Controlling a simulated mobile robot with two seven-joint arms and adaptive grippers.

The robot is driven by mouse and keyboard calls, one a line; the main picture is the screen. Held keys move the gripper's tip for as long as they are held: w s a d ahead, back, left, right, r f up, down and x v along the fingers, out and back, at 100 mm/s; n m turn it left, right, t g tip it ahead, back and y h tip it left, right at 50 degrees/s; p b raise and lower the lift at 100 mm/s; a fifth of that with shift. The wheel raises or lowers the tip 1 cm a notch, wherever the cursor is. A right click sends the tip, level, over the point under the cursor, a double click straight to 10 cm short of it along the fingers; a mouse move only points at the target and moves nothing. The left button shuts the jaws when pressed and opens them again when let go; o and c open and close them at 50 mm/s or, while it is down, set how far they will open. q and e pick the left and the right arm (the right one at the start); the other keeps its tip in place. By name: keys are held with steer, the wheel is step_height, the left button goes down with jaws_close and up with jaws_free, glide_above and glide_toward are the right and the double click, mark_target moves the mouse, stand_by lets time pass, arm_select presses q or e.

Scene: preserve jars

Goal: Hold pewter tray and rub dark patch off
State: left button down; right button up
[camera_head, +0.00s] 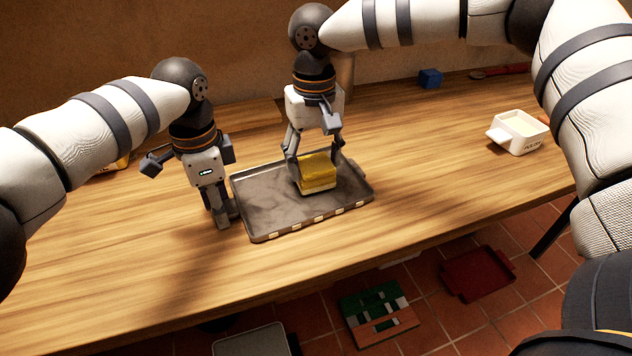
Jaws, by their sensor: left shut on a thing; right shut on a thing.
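The pewter tray (264,218) lies flat on the wooden table, grey with darker smudges across its bare surface. My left gripper (224,218) is at the tray's left edge, fingers pointing down, shut on that edge. My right gripper (317,168) is above the right half of the tray, shut on a yellow sponge (318,172) with a paler lower layer. The sponge appears to rest on the tray surface. A separate dark patch cannot be told apart from the smudges; the sponge and fingers hide part of the tray.
A white open container (519,132) with pale contents stands at the right of the table (430,180). A small blue block (430,78) is at the back. A yellow item (122,162) is partly hidden behind my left arm. A red tray (477,274) lies on the tiled floor.

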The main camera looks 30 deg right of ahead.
arm_select(q)
steer(key=shift+f, duration=0.1)
arm_select(e)
steer(key=shift+f, duration=0.3)
steer(key=shift+w+a, duration=0.15)
steer(key=shift+w, duration=0.35)
steer(key=shift+w+a+r, duration=0.1)
steer(key=shift+w+a, duration=0.25)
steer(key=shift+a, duration=0.2)
steer(key=shift+w+a+r, duration=0.1)
steer(key=shift+w+a, duration=0.2)
steer(key=shift+a, duration=0.25)
steer(key=shift+w+a+f, duration=0.1)
steer(key=shift+w+a, duration=0.25)
steer(key=shift+a, duration=0.25)
steer(key=shift+w+a+f, duration=0.1)
steer(key=shift+w+a, duration=0.2)
steer(key=shift+a, duration=0.25)
steer(key=shift+d, duration=0.1)
